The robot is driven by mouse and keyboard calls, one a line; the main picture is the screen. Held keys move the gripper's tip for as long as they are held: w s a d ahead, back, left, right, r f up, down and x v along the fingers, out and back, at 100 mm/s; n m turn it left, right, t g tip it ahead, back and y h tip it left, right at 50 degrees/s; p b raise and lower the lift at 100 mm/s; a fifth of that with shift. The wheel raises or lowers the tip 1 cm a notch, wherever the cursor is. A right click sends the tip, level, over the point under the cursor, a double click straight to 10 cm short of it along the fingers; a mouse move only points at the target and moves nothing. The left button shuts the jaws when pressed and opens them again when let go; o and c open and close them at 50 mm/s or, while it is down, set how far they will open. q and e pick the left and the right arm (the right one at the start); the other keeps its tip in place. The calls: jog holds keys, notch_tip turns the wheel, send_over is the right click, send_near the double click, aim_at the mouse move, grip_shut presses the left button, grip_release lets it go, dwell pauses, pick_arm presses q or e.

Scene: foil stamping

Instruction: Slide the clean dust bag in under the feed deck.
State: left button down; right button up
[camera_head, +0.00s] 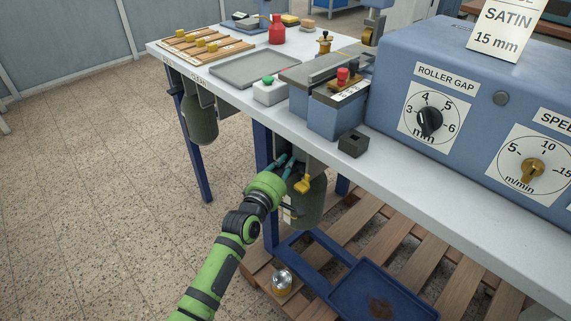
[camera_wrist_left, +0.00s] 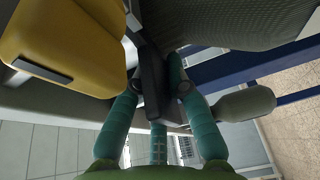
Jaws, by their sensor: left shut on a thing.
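A dark grey-green dust bag (camera_head: 310,205) is below the front table edge, under the blue feed deck (camera_head: 327,118). It also fills the upper right of the left wrist view (camera_wrist_left: 225,22). My left gripper (camera_head: 287,166) is at the bag's upper left. In the left wrist view its teal fingers (camera_wrist_left: 157,92) are shut on a dark handle (camera_wrist_left: 152,80) beside the bag. A yellow latch (camera_head: 303,185) sits in front of the bag. A second grey-green bag (camera_head: 200,120) hangs at the table's left end. How far the nearer bag is in is hidden. My right gripper is out of view.
The white tabletop (camera_head: 455,192) overhangs the bag. A blue table leg (camera_head: 263,145) stands close to my left gripper. A wooden pallet (camera_head: 400,235), a blue tray (camera_head: 345,300) and a small round tin (camera_head: 282,281) lie below. The floor at left is clear.

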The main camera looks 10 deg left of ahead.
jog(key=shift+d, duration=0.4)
pick_arm(q)
jog(key=c, duration=1.2)
grip_release()
jog(key=shift+o, duration=0.2)
jog(key=shift+s+f, duration=0.15)
jog(key=v, duration=1.1)
jog(key=shift+s, duration=0.35)
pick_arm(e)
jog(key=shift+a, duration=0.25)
pick_arm(q)
jog(key=shift+a, duration=0.15)
